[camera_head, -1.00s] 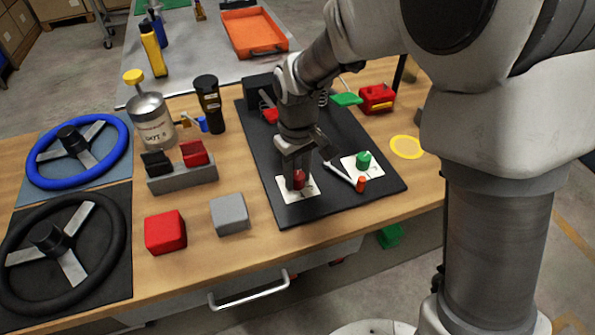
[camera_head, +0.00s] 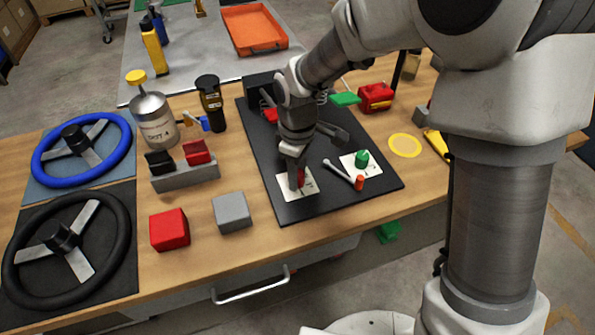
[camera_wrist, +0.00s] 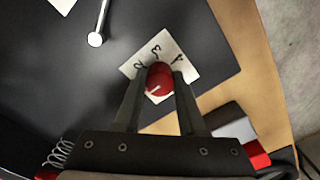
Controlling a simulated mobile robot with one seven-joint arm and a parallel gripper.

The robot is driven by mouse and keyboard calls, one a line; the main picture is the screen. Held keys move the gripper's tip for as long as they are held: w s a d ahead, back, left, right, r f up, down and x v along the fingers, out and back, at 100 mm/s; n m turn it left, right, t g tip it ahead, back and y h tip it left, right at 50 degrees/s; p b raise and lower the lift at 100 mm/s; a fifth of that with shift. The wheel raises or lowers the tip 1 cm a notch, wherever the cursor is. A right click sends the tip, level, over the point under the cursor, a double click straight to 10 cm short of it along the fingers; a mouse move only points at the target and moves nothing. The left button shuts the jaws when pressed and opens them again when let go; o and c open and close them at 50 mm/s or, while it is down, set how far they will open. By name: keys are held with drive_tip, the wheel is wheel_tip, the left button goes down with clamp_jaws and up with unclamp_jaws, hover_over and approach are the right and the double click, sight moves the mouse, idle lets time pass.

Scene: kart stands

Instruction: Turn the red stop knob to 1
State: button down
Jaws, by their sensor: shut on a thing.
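The red stop knob (camera_head: 301,178) stands on a white card (camera_head: 309,187) at the near edge of a dark panel (camera_head: 330,205). My gripper (camera_head: 297,179) points down at it, its fingers around the knob. In the wrist view the red knob (camera_wrist: 159,80) sits between the two fingertips (camera_wrist: 161,75), held from both sides. A short white line shows on the knob's top, toward the lower left of that view. Small marks on the white card (camera_wrist: 190,66) stand around the knob's far side; I cannot read them surely. The fingers hide part of the card.
A green knob (camera_head: 361,158) on its own card and a white lever with an orange tip (camera_head: 359,183) are close at the right. A red block (camera_head: 169,230) and a grey block (camera_head: 232,212) stand left of the panel. Behind are a green paddle (camera_head: 345,99) and red box (camera_head: 376,97).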

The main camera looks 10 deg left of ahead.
drive_tip(key=shift+c, duration=2.4)
unclamp_jaws()
wheel_tip(320, 180, up, 18)
drive_tip(key=p, duration=0.3)
drive_tip(key=shift+f, duration=0.25)
drive_tip(key=s+d+r+m+t+p, duration=0.1)
drive_tip(key=s+d+r+m, duration=0.1)
drive_tip(key=d+r+m, duration=0.35)
drive_tip(key=s+d+r+m+t, duration=0.2)
drive_tip(key=d, duration=0.6)
drive_tip(key=s+d+r+m+t+p, duration=0.1)
drive_tip(key=s+d+m+t, duration=0.1)
drive_tip(key=s+d+m, duration=0.6)
drive_tip(key=shift+s+d+t+p, duration=0.3)
drive_tip(key=shift+s+d+p, duration=0.1)
drive_tip(key=shift+s+d, duration=0.55)
